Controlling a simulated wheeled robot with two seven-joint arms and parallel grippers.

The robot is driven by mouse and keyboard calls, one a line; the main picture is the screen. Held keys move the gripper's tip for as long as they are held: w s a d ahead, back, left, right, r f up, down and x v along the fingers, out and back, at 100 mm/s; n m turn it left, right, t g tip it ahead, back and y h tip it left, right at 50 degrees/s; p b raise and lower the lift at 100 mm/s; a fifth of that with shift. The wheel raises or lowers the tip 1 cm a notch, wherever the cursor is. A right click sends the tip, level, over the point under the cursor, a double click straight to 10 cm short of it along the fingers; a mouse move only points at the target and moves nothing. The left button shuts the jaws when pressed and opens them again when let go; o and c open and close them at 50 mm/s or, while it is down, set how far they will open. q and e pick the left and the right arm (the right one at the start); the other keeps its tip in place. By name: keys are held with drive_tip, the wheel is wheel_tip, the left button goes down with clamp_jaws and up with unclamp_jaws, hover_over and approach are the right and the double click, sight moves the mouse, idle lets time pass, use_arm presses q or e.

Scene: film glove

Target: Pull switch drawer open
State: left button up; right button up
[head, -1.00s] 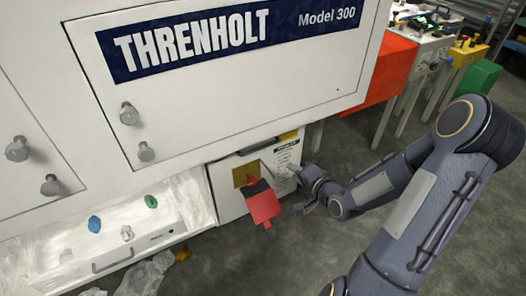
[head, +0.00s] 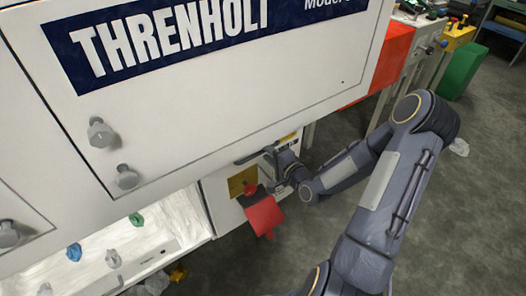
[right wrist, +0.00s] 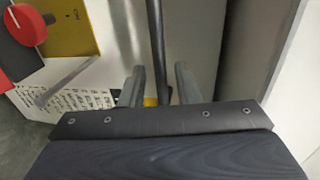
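The switch drawer front (head: 222,200) is a pale panel low on the white machine, apparently flush. It bears a yellow plate (head: 241,180) with a red knob (head: 250,188) and a hanging red tag (head: 264,215). A dark bar handle (head: 250,157) runs along its upper part. My right gripper (head: 273,158) is at the handle's right end. In the right wrist view the handle (right wrist: 156,45) passes between the two fingers of my right gripper (right wrist: 160,88), with gaps on both sides. The fingers are open. My left gripper is out of view.
The big white door (head: 210,110) with grey knobs is just above the drawer. An orange-red block (head: 385,60) stands behind at the right. Grey floor (head: 440,220) at the right is mostly clear.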

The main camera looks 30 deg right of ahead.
drive_tip(key=shift+x, duration=1.5)
clamp_jaws()
